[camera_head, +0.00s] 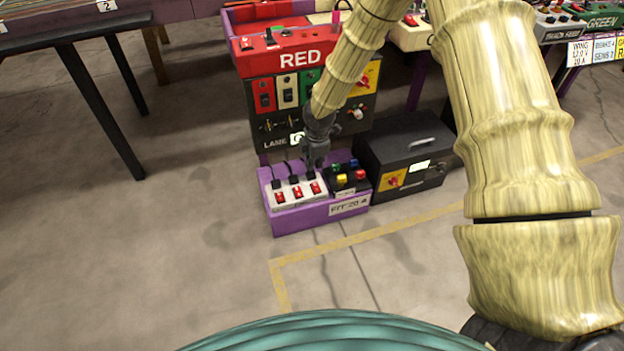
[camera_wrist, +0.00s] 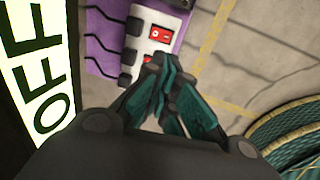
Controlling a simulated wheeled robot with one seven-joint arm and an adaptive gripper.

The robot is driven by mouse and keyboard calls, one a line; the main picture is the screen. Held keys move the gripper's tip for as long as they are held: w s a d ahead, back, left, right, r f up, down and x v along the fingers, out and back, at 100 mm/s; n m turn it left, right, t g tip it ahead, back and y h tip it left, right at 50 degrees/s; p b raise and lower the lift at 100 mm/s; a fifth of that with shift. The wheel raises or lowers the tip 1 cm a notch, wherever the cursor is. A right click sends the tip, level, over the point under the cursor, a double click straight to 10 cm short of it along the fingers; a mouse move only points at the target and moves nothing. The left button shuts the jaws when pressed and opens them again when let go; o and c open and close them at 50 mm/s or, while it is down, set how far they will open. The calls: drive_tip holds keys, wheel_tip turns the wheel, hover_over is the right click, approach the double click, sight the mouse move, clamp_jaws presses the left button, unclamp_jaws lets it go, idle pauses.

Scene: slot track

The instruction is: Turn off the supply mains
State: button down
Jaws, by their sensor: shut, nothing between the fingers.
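A white power strip (camera_head: 298,193) with three red rocker switches lies in a purple tray (camera_head: 290,223) at the foot of the red station. Black plugs with cords stand along its back. My gripper (camera_head: 316,162) points down over the strip's right end, its fingers together and empty. In the wrist view the fingertips (camera_wrist: 166,62) overlap the strip (camera_wrist: 143,35) and hide part of it; I cannot tell whether they touch. One red rocker (camera_wrist: 160,33) shows clearly. A black box (camera_head: 410,155) at right bears a red-and-yellow rotary switch (camera_head: 394,180) and a lit display. Which control is the supply mains is unmarked.
The RED panel (camera_head: 290,90) with switches and another rotary switch (camera_head: 367,77) rises behind the tray. A bright OFF sign (camera_wrist: 40,80) is close at left in the wrist view. Coloured buttons (camera_head: 347,174) sit right of the strip. The floor in front is clear.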

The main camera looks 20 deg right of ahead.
sight(316, 187)
drive_tip(key=shift+w+r+t+b, duration=0.15)
drive_tip(key=shift+w+t+b, duration=0.15)
drive_tip(key=shift+b, duration=0.1)
drive_tip(key=b+x, duration=0.7)
drive_tip(key=x, duration=0.7)
drive_tip(key=shift+d+r+p, duration=0.1)
drive_tip(key=shift+r+p, duration=0.05)
drive_tip(key=shift+p, duration=0.9)
